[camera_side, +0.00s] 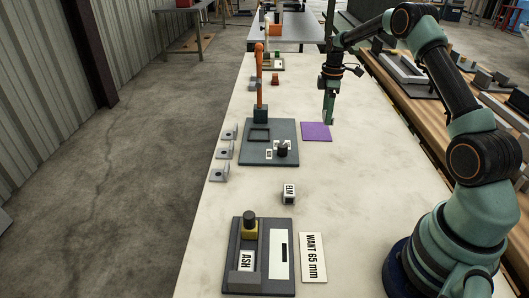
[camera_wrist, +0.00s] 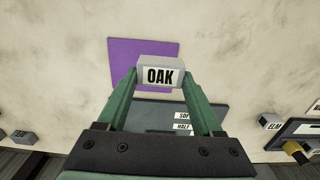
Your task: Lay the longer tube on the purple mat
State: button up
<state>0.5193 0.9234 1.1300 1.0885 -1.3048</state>
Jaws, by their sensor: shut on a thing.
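The purple mat (camera_side: 316,131) lies flat on the pale bench; it also shows in the wrist view (camera_wrist: 125,60). My gripper (camera_wrist: 160,80) is shut on a grey piece labelled OAK (camera_wrist: 160,63), held between its fingertips. In the wrist view the OAK piece overlaps the mat's lower right part. In the side view my gripper (camera_side: 328,116) points down at the mat's back right edge; the held piece is hardly visible there. A grey piece labelled ELM (camera_side: 289,194) lies on the bench. A piece labelled ASH (camera_side: 246,260) sits in a dark fixture. Their lengths are hard to compare.
The dark fixture (camera_side: 279,281) stands in front, beside a card reading WANT 65 mm (camera_side: 313,257). A grey plate (camera_side: 286,131) with a post and a small black-topped part is left of the mat. Grey brackets (camera_side: 223,153) line the left edge. The bench right of the mat is clear.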

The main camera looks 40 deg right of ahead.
aim_at(323, 135)
jog(key=shift+f, duration=2.65)
jog(key=o, duration=1.4)
jog(key=shift+f, duration=0.1)
jog(key=shift+c, duration=0.2)
